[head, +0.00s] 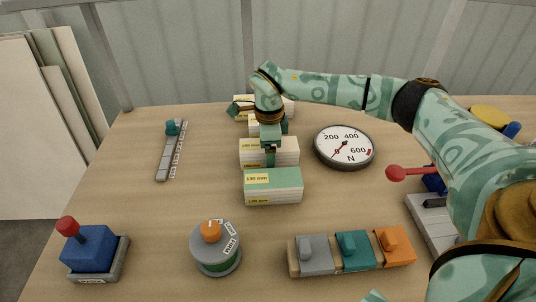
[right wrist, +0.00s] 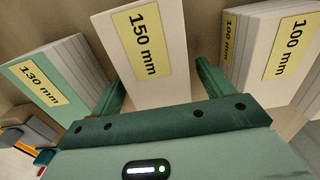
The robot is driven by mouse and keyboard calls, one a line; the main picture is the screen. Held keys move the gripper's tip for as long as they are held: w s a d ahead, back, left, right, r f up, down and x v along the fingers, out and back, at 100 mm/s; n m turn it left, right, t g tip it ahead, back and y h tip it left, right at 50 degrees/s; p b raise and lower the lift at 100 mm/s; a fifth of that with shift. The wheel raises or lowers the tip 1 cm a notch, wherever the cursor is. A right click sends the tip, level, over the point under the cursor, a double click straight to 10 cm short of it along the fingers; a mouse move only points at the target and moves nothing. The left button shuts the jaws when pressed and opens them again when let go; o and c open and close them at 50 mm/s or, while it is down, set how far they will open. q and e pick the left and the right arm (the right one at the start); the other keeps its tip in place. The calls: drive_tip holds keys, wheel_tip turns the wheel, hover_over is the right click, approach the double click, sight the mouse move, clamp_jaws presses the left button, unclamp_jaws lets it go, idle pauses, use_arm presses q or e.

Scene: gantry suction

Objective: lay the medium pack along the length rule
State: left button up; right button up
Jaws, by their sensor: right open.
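The medium pack, labelled 130 mm (head: 285,187), is a pale block with a green top at the front of a row of packs. It also shows at the left of the right wrist view (right wrist: 55,80). The length rule (head: 163,160) is a grey strip with a teal block at its far end, lying left of the packs. My right gripper (head: 270,152) is open over the row. In the right wrist view its fingers stand either side of the 150 mm pack (right wrist: 150,50), with the 130 mm pack outside them. Contact cannot be told. My left gripper is not in view.
A 100 mm pack (right wrist: 285,55) lies on the other side of the 150 mm pack. A dial gauge (head: 345,147) stands right of the row. A round orange-knobbed device (head: 216,250), a joystick box (head: 90,250) and coloured switches (head: 355,250) are in front. Table between rule and packs is clear.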

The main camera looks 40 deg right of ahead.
drive_tip(key=c, duration=1.3)
drive_tip(key=shift+r, duration=0.1)
